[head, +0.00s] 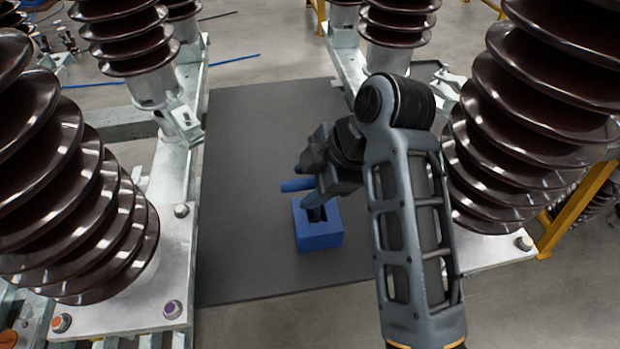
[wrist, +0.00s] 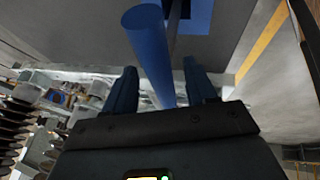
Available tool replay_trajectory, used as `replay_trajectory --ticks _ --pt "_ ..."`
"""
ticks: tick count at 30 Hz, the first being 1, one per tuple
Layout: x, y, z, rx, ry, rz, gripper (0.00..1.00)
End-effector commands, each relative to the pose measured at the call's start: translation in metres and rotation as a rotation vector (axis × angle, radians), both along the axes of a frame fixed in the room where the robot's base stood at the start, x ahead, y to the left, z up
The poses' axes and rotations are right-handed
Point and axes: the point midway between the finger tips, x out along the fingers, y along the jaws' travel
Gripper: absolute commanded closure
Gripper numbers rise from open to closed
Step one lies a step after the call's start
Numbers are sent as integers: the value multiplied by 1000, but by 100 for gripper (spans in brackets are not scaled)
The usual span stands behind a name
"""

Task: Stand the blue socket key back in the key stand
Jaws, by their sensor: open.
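The blue socket key (head: 297,185) shows in the head view as a round bar lying sideways just behind the key stand; its right part is hidden by my gripper. The key stand (head: 325,241) is a blue block with a square opening on top, standing on the dark grey board. My gripper (head: 309,186) is above the stand and at the key, partly in front of both. In the wrist view, my open gripper (wrist: 160,75) has the key (wrist: 148,45) between its fingers, with gaps visible on both sides. The stand (wrist: 200,18) shows at the top, beyond the key.
The dark board (head: 255,130) is otherwise clear. Large brown ribbed insulators stand on both sides, the left one (head: 70,190) and the right one (head: 535,110) close by. A yellow rail (head: 580,205) is at the far right.

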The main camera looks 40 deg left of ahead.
Motion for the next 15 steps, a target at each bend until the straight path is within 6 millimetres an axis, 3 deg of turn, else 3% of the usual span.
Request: replay_trajectory --ticks 8,15 --pt "1 -2 4 1 -1 0 44" --pt "8 -19 36 2 -3 -2 44"
